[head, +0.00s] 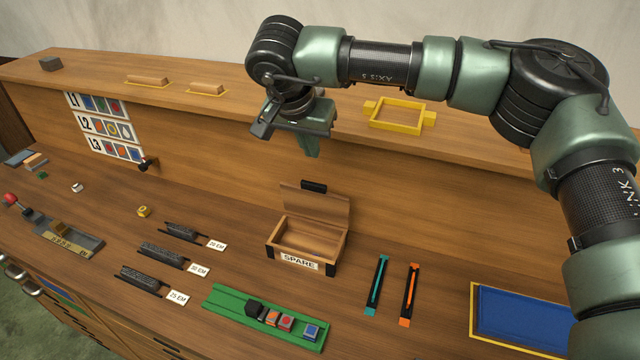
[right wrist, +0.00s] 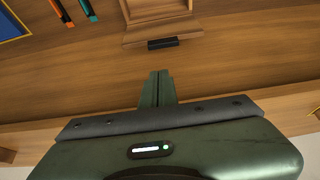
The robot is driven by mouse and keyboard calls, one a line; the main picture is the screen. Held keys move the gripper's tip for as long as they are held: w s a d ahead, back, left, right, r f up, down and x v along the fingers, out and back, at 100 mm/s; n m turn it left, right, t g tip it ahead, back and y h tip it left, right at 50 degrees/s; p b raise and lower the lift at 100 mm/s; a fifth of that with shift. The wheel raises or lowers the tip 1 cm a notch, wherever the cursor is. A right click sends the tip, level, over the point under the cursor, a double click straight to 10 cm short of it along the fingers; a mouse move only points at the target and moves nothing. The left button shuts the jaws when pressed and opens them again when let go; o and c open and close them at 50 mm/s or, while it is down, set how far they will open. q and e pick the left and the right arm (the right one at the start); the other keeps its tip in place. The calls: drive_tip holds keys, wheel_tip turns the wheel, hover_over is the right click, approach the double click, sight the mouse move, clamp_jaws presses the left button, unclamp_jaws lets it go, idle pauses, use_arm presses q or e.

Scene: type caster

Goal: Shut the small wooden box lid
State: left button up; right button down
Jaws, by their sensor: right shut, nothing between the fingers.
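The small wooden box (head: 297,257), labelled SPARE, stands on the bench in the middle of the head view and looks empty. Its lid (head: 315,203) is open, tilted up and back at the rear edge, with a black handle (head: 314,186) on its top edge. In the right wrist view the lid (right wrist: 163,33) and its black handle (right wrist: 163,44) show at the top, with part of the box (right wrist: 153,9). My right gripper (head: 311,150) is shut and empty, above and behind the lid, apart from it. Its closed fingers (right wrist: 157,88) point toward the handle. My left gripper is not in view.
A raised shelf with a yellow frame (head: 397,113) runs behind the bench. A green rack (head: 230,300) with several blocks stands in front of the box. Teal (head: 377,285) and orange (head: 409,290) tools lie right of it, then a blue tray (head: 520,318). Black type pieces lie left.

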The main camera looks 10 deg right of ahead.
drive_tip(key=f, duration=0.1)
drive_tip(key=p, duration=0.3)
hover_over(315, 202)
drive_tip(key=f, duration=0.5)
drive_tip(key=d+f, duration=0.1)
drive_tip(key=f, duration=0.2)
drive_tip(key=shift+w+d+f, duration=0.1)
drive_tip(key=shift+f, duration=0.45)
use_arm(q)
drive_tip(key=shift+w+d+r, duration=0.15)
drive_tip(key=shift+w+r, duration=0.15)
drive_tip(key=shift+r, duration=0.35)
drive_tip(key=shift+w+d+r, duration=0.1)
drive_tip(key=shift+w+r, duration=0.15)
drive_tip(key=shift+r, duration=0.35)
use_arm(e)
drive_tip(key=shift+f, duration=0.1)
